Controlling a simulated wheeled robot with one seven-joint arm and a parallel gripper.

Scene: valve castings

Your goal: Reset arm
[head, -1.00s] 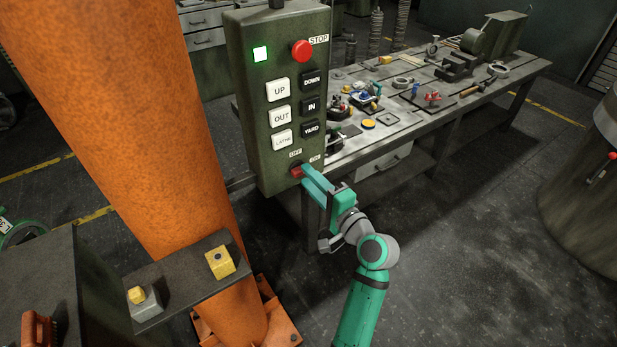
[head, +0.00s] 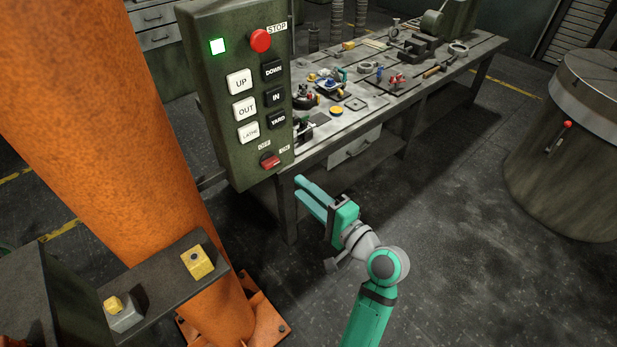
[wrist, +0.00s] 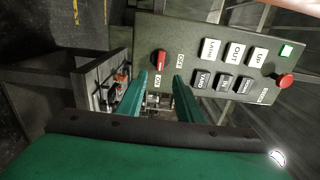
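My arm is stretched forward in the head view. My gripper (head: 297,187) has its two teal fingers apart, with nothing between them. It is below and right of the control box (head: 222,110), clear of it. In the wrist view the fingers (wrist: 160,77) stand apart, with the control box beyond them. The red rotary switch (head: 268,161) between the OFF and ON labels is free of the fingers; it also shows in the wrist view (wrist: 161,60). The box's square green lamp (head: 217,46) is lit.
A thick orange column (head: 95,110) stands at left, with a dark arm carrying a yellow button block (head: 197,262). A workbench (head: 395,100) with several tools and parts lies behind the box. A large round drum (head: 565,160) is at right. The floor between is open.

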